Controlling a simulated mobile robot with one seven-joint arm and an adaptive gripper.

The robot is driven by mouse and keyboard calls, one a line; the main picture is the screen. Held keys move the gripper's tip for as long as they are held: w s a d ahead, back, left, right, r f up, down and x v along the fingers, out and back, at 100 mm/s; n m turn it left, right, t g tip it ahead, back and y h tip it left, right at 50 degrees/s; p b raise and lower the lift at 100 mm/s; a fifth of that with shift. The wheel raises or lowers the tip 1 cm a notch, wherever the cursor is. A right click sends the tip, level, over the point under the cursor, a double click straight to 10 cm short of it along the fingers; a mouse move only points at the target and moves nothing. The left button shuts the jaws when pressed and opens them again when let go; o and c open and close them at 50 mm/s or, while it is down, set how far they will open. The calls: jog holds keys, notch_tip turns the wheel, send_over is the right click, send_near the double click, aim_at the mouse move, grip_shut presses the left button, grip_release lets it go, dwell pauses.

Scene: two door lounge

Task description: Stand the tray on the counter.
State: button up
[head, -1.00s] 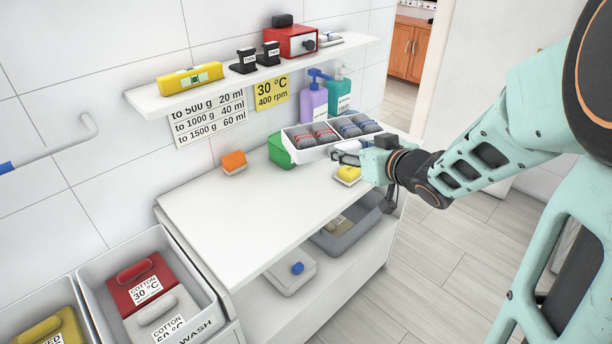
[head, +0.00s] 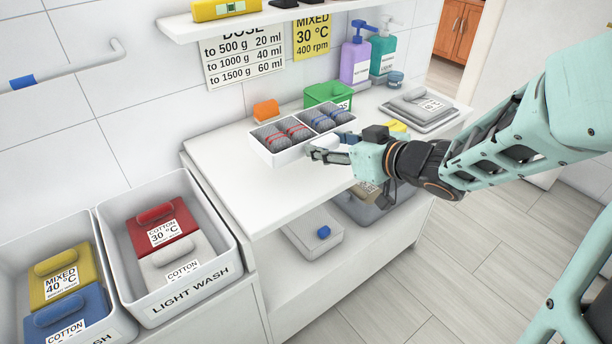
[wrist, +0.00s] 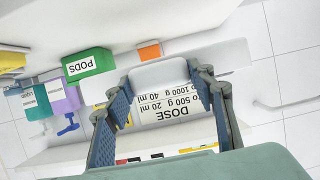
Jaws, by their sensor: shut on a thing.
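A white two-part tray (head: 289,156) carries grey rolled bundles, some with red bands (head: 283,134) and some with blue bands (head: 324,115). It is level and over the back middle of the white counter (head: 240,175). I cannot tell whether its base touches the counter. My gripper (head: 326,154) is shut on the tray's near side, where the fingers hide part of its wall. In the wrist view my gripper (wrist: 163,88) has a white piece between its fingers; most of the tray is not clear there.
An orange block (head: 265,110) and a green pods box (head: 329,94) stand behind the tray. Purple (head: 355,62) and teal (head: 383,52) pump bottles and a grey labelled stack (head: 420,107) are farther right. The counter's left front is clear. A shelf (head: 260,17) overhangs the back.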

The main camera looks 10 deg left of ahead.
jog(key=b, duration=0.3)
send_over(303, 186)
jog(key=f, duration=0.5)
jog(key=shift+d+f, duration=0.25)
jog(key=shift+d, duration=0.1)
jog(key=f+b, duration=0.1)
jog(key=a+f+b, duration=0.1)
jog(key=f, duration=0.1)
jog(key=shift+f, duration=0.2)
jog(key=shift+d+f, duration=0.1)
jog(key=shift+f, duration=0.15)
jog(key=shift+f, duration=0.2)
jog(key=o, duration=1.3)
jog(key=shift+r, duration=0.1)
